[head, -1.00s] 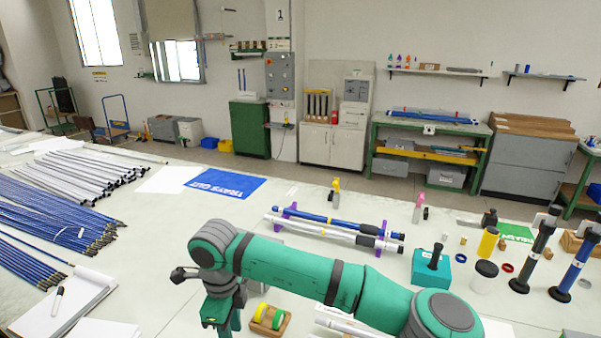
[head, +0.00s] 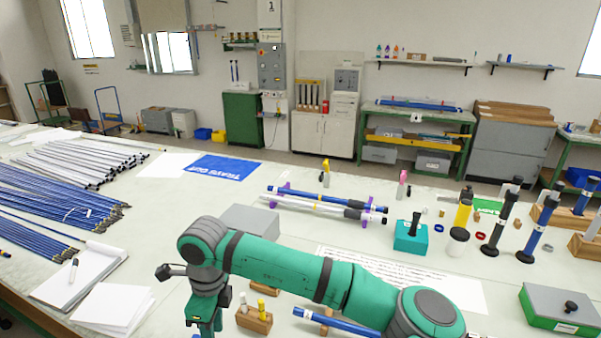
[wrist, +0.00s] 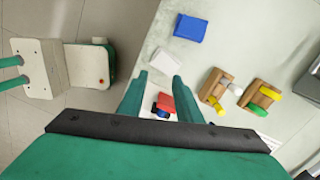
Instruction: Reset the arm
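My gripper (wrist: 157,82) shows two teal fingers set well apart, with no object visibly clamped between them. In the wrist view a small red and blue item (wrist: 165,103) shows below, between the fingers, and looks apart from them. In the head view my gripper (head: 205,322) hangs down from the bent teal arm at the lower centre, over the near part of the table (head: 180,215). Its fingertips are cut off by the bottom edge there.
Blue and silver rods (head: 325,204) lie on purple supports mid-table. Blue rod bundles (head: 50,210) and white papers (head: 115,305) are left. A wooden block with pegs (head: 254,319) stands beside the gripper. Upright rods (head: 500,225) and a green-sided box (head: 562,310) are right.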

